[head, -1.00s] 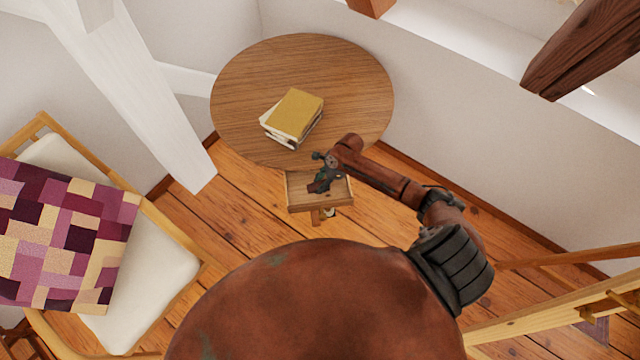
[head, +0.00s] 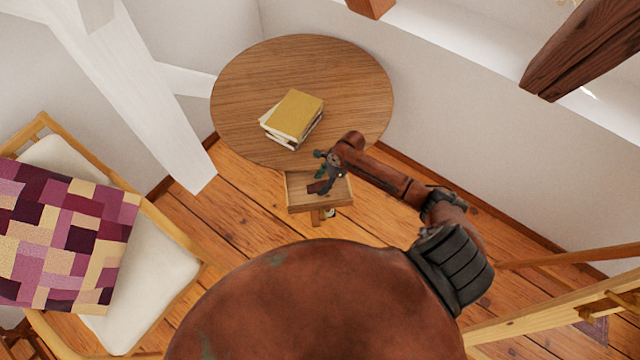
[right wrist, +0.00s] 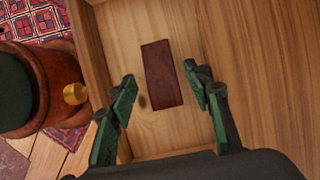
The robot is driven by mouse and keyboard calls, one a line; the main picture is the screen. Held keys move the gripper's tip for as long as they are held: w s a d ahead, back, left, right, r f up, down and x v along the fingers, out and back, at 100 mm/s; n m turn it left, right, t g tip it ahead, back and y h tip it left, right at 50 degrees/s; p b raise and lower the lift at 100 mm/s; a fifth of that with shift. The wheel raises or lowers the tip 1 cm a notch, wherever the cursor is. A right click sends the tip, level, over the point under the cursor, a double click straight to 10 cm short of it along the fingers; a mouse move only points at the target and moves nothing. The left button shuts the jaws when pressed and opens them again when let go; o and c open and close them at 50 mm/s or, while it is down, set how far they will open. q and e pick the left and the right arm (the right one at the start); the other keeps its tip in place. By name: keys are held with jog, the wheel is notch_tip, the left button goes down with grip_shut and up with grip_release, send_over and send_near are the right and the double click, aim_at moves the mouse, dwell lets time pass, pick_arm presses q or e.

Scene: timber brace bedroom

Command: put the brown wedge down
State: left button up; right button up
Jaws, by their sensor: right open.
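The brown wedge (right wrist: 161,75) lies flat on the floor of an open wooden drawer (right wrist: 103,62) in the right wrist view. My right gripper (right wrist: 163,97) is open above it, with one green-padded finger on each side and a gap to the wedge. In the head view the right gripper (head: 322,172) is over the small drawer (head: 320,208) at the front of the round table (head: 350,75). The wedge (head: 314,187) shows there as a small dark patch, partly hidden by the gripper. My left gripper is not in view.
A stack of books (head: 293,116) lies on the round table. A chair with a patchwork cushion (head: 65,235) stands at the left. A white timber post (head: 130,80) rises near the table's left side. Wooden floor shows around the drawer.

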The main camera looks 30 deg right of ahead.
jog(key=p+v, duration=0.1)
jog(key=v, duration=0.9)
jog(key=shift+r, duration=0.2)
jog(key=shift+s+d, duration=0.1)
jog(key=shift+d, duration=0.05)
